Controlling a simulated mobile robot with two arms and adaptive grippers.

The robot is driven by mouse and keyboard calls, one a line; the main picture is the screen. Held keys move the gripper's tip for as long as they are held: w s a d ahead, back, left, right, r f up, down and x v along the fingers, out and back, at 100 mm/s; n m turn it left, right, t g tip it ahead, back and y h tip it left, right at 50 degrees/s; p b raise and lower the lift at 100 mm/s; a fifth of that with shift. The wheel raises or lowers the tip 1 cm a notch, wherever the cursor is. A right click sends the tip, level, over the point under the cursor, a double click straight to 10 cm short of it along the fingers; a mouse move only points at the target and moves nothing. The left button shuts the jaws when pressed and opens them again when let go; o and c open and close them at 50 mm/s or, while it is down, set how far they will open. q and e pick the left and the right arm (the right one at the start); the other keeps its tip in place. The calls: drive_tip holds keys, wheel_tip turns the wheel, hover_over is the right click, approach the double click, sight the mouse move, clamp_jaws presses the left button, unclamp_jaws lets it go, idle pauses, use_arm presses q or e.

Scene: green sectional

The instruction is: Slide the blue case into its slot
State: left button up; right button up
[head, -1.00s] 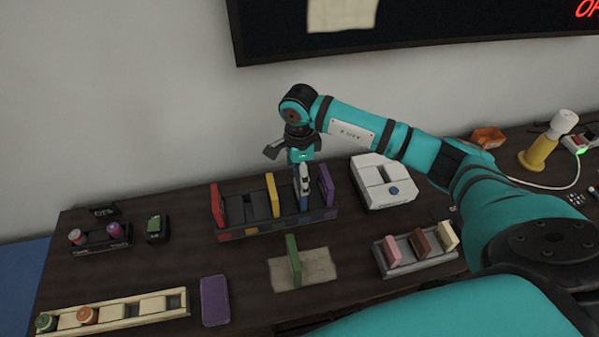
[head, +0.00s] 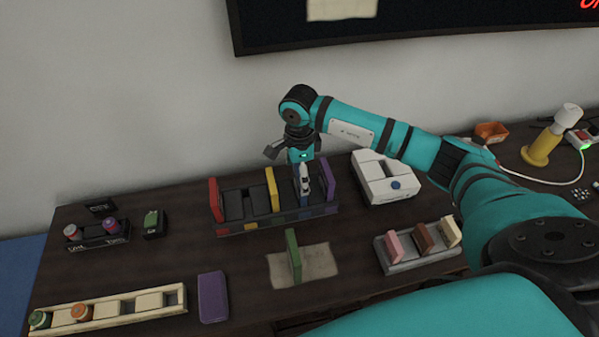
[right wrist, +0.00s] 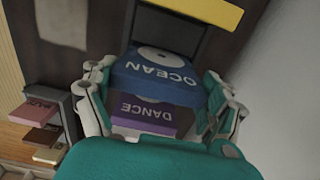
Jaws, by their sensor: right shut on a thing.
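The blue case (head: 303,193) stands in the dark rack (head: 234,206), between a yellow case (head: 272,188) and a purple case (head: 330,184). My right gripper (head: 304,172) points down from above and is shut on the blue case. In the right wrist view the blue case (right wrist: 158,74), lettered OCEAN, sits between the two fingers of my right gripper (right wrist: 160,82). The purple case (right wrist: 146,118), lettered DANCE, shows beside it. The lower part of the blue case is hidden, so I cannot tell whether it is fully seated. My left gripper is not in view.
A red case (head: 215,201) stands at the rack's left end. A white device (head: 386,184) is close to the rack's right. A green case (head: 293,258) stands upright on a mat (head: 318,262) in front. A smaller rack (head: 405,262) holds pink, brown and cream blocks.

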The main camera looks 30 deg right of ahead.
drive_tip(key=shift+f+b, duration=0.7)
drive_tip(key=shift+f, duration=0.2)
drive_tip(key=o, duration=1)
wheel_tip(320, 180, up, 12)
